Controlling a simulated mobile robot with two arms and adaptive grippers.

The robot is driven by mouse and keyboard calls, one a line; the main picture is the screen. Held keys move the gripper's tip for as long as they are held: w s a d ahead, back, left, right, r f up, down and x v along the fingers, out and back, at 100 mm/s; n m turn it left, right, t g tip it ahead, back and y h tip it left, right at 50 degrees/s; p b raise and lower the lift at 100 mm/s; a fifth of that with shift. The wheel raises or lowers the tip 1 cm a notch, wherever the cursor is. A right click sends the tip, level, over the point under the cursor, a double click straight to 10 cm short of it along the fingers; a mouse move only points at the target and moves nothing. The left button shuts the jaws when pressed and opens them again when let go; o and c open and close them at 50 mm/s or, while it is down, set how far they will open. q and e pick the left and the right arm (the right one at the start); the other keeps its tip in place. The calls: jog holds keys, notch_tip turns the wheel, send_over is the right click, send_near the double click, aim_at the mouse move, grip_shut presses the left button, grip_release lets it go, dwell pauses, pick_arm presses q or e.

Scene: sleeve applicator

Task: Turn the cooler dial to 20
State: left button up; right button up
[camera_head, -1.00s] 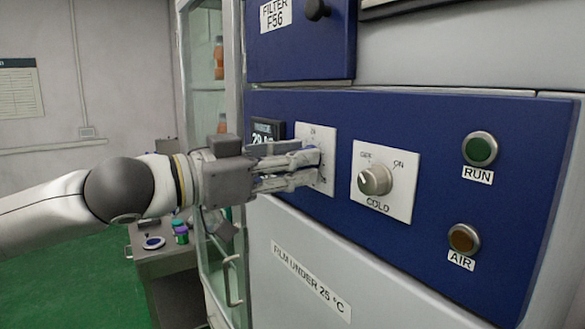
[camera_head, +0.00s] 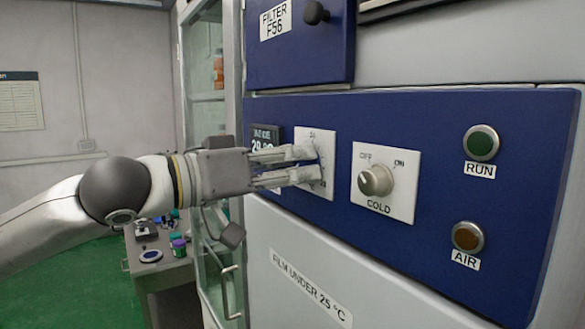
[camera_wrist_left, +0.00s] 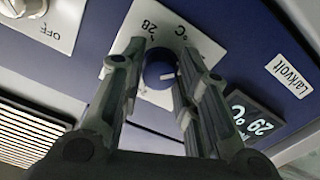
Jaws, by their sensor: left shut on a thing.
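The cooler dial is a round blue knob with a white pointer line, seen in the left wrist view (camera_wrist_left: 158,75). It sits on a white scale plate (camera_head: 326,140), marked "28" and "°C" in the left wrist view. My left gripper (camera_head: 308,164) reaches in from the left and is shut on the dial, with one finger on each side in the left wrist view (camera_wrist_left: 160,70). In the head view the fingers hide most of the dial. A small display (camera_wrist_left: 256,118) beside the plate reads 29 °C. My right gripper is in neither view.
A glass-door cabinet (camera_head: 210,110) stands behind my wrist. A small table (camera_head: 165,268) stands at lower left.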

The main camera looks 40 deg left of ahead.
pick_arm(q)
jog(key=shift+f, duration=0.2)
jog(key=o, duration=1)
jog(key=shift+r, duration=0.15)
jog(key=shift+s, duration=0.15)
jog(key=v, duration=1.2)
dwell(0.4)
